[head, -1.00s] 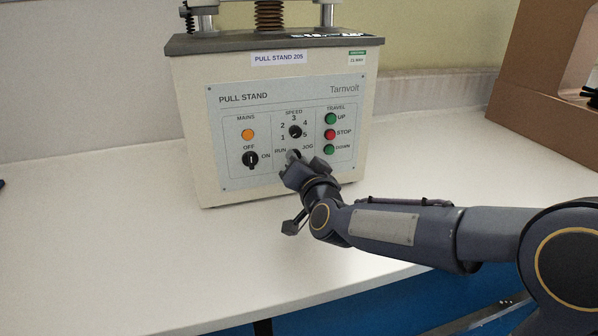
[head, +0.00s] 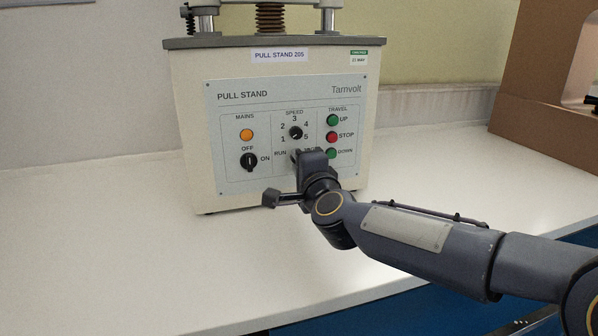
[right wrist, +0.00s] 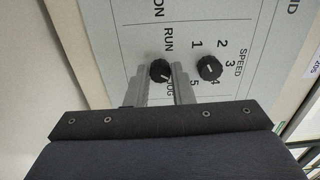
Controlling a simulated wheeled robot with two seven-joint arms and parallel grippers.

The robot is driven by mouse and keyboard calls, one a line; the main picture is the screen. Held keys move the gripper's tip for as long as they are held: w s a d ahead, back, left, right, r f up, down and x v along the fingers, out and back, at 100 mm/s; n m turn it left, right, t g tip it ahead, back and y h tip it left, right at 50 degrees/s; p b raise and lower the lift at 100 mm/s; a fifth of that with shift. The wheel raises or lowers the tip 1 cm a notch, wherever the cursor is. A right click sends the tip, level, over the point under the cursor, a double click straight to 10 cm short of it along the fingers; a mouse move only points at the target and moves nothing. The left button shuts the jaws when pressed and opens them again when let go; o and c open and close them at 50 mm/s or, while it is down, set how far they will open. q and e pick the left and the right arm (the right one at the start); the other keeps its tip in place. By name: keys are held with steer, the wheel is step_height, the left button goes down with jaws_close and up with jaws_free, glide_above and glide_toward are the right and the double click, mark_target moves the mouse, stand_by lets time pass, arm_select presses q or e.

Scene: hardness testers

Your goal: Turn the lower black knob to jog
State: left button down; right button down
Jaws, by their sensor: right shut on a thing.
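The grey pull stand panel (head: 285,182) faces me. Its lower black knob, the RUN/JOG selector, is mostly hidden in the head view behind my right gripper (head: 298,156). In the right wrist view this lower black knob (right wrist: 160,70) sits between the two fingertips of my right gripper (right wrist: 160,78), which is shut on it. The knob's pale mark appears to point to the JOG side. The JOG label is partly covered by a finger; RUN is readable. My left gripper is not in view.
The speed knob (head: 295,132) is just above the gripper, and the mains knob (head: 249,162) is to the left. Green UP (head: 333,120), red STOP (head: 332,137) and green DOWN (head: 331,153) buttons are close on the right. The white bench (head: 120,250) is clear in front.

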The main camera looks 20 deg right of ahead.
steer(key=shift+m+b, duration=0.5)
steer(key=shift+m, duration=0.7)
steer(key=c, duration=1.3)
jaws_free()
steer(key=shift+o, duration=0.2)
steer(key=s+p, duration=0.1)
steer(key=s, duration=0.6)
steer(key=shift+s+d, duration=0.15)
steer(key=shift+s, duration=0.25)
